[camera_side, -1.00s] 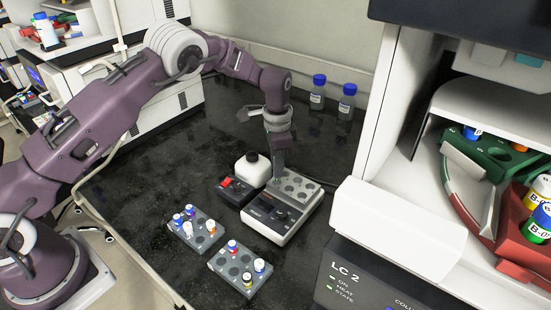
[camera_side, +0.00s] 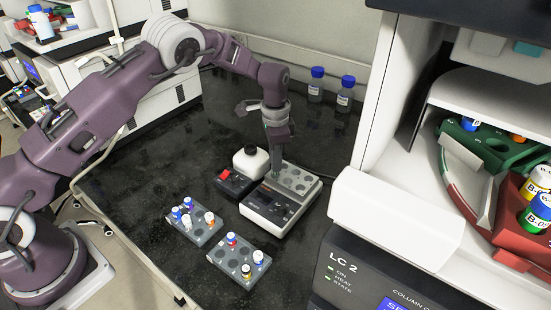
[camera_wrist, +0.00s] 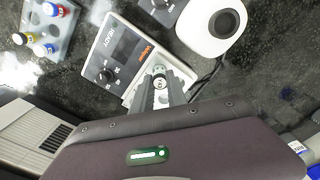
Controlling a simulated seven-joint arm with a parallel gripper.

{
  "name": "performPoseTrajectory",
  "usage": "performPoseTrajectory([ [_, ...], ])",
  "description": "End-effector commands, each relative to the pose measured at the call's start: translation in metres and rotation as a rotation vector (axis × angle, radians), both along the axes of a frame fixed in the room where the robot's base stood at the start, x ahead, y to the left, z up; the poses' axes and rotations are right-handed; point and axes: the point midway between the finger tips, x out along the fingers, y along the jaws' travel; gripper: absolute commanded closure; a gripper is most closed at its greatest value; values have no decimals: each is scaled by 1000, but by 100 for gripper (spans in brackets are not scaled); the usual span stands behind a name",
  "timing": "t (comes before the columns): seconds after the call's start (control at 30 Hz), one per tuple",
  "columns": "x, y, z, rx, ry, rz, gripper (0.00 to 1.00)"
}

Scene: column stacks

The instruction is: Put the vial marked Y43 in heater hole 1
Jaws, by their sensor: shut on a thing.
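The heater (camera_side: 282,208) is a white box with a dark front panel and a grey block of holes (camera_side: 299,180) on top. It also shows in the wrist view (camera_wrist: 108,62). My gripper (camera_side: 274,176) points down at the left end of this block. In the wrist view my gripper (camera_wrist: 160,88) is shut on a vial (camera_wrist: 160,84), seen from its pale top with a dark mark. I cannot read the mark as Y43. The fingers hide the vial's body and the hole below, so its depth in the block cannot be told.
Two grey racks (camera_side: 203,240) (camera_side: 228,267) with several capped vials stand in front. Blue-capped bottles (camera_side: 344,100) stand behind.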

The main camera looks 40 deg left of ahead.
Motion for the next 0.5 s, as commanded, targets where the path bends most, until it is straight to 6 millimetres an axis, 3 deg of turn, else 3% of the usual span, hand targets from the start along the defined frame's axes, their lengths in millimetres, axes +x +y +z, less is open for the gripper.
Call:
performPoseTrajectory([
  [0.5, 0, 0, -5, -1, 1, -1, 100],
])
